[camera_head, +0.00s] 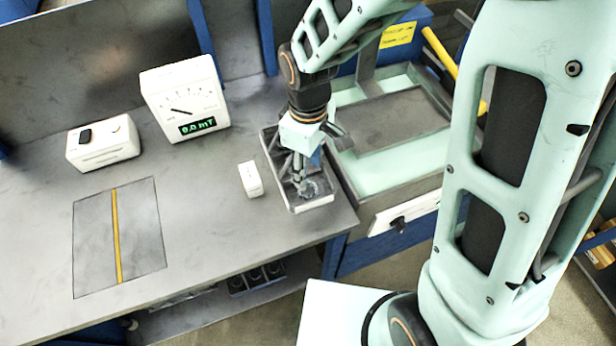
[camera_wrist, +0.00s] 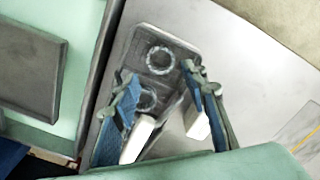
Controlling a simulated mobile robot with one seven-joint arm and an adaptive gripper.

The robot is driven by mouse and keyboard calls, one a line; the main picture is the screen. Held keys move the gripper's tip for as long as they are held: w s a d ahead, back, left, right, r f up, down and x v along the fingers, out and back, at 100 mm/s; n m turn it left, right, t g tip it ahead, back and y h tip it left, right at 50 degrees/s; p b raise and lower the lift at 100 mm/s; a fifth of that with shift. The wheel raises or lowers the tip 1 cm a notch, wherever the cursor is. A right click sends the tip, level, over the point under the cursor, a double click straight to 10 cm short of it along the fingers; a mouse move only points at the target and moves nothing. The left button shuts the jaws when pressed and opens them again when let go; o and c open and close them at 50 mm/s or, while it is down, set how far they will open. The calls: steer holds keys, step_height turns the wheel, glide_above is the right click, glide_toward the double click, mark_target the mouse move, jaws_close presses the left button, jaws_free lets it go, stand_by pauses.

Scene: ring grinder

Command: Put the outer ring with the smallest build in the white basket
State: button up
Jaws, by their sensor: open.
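Two grey metal rings lie in a dark grey tray (camera_head: 270,152). In the wrist view, one ring (camera_wrist: 160,58) lies near the tray's (camera_wrist: 190,46) far end, clear of the fingers. The other ring (camera_wrist: 148,99) lies between my fingers and is partly hidden by the left one. My gripper (camera_wrist: 160,105) is open and points down over the tray, with nothing visibly held. In the head view, my gripper (camera_head: 299,172) is low over the tray's near half and hides part of it. I cannot make out a white basket in either view.
A small white block (camera_head: 251,179) stands left of the tray. A gauge reading 0.0 mT (camera_head: 187,100) and a white box (camera_head: 102,144) stand farther left. A marked rectangle with a yellow stripe (camera_head: 117,235) lies at the front left. A machine basin (camera_head: 350,172) borders the tray's right.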

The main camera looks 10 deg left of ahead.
steer(key=shift+r, duration=2.3)
